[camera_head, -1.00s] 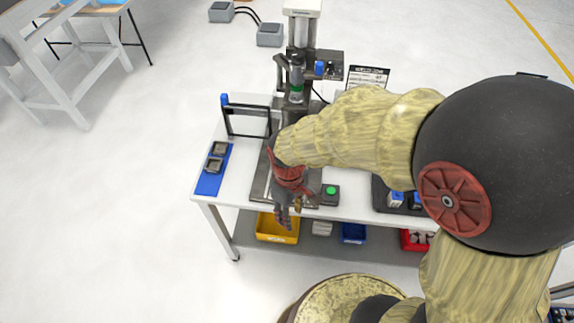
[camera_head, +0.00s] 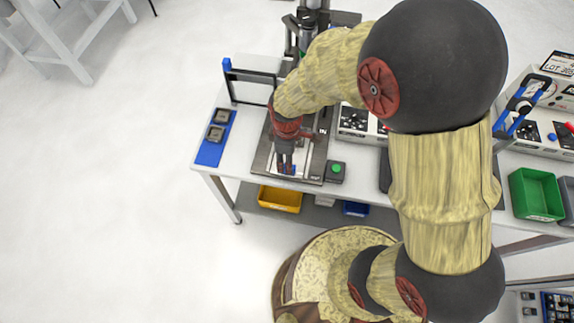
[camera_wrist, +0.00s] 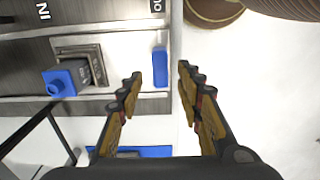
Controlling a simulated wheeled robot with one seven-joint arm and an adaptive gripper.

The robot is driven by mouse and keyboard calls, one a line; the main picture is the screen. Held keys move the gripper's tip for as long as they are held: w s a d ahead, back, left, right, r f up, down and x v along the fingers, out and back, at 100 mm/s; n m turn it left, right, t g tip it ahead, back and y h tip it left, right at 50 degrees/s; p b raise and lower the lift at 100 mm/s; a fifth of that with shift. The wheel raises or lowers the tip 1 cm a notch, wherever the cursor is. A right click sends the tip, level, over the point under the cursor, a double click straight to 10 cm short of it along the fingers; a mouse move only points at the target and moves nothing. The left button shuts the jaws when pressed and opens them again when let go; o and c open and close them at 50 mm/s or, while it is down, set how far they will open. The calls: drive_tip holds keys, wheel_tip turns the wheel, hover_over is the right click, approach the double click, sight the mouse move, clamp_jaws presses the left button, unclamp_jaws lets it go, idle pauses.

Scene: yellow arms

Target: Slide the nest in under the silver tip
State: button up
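In the wrist view, the nest (camera_wrist: 97,49) is a grey stepped block on a pale slide plate (camera_wrist: 128,62) in the press base. A dark part with a blue end (camera_wrist: 60,82) sits at it. A blue upright handle (camera_wrist: 160,67) stands at the plate's outer end. My gripper (camera_wrist: 160,75) is open, its fingertips showing on either side of the handle; I cannot tell whether they touch it. In the head view my gripper (camera_head: 286,168) points down over the front of the press base (camera_head: 318,165). The silver tip is not visible; my arm hides part of the press column (camera_head: 306,38).
A blue tray with grey blocks (camera_head: 208,155) lies left of the press base. A black frame with a blue knob (camera_head: 250,76) stands behind it. A green-button box (camera_head: 336,171) is close on the right. Bins (camera_head: 280,199) sit below the table.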

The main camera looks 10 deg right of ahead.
wheel_tip(320, 180, down, 5)
drive_tip(key=shift+f+b, duration=0.1)
drive_tip(key=shift+b, duration=0.25)
drive_tip(key=c, duration=0.3)
clamp_jaws()
idle(0.6)
